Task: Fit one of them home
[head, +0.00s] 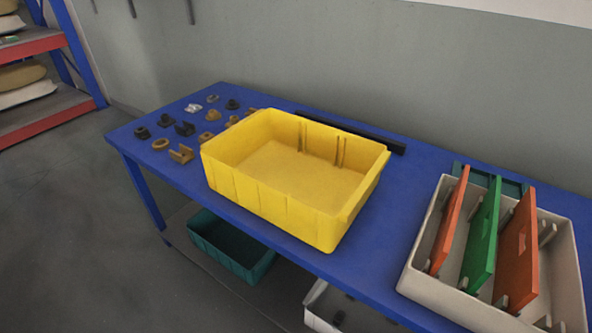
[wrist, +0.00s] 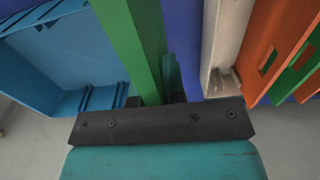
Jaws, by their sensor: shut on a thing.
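In the wrist view my gripper (wrist: 156,99) is shut on a long green board (wrist: 130,42), which runs away from the fingers. The board's far end is cut off by the picture edge. The head view does not show my gripper. There a pale grey tray (head: 416,279) holds an orange panel (head: 449,222), a green panel (head: 480,240) and a wider orange panel (head: 517,250), all upright between pegs. A yellow bin (head: 262,203) is open and empty, with ribs forming a slot on its inner far wall.
In the wrist view a blue ribbed bin (wrist: 55,62) is left of the board, and a pale wall (wrist: 213,45) and an orange panel (wrist: 262,48) are right. The blue table (head: 185,186) carries small parts at left. A teal bin (head: 232,243) sits below.

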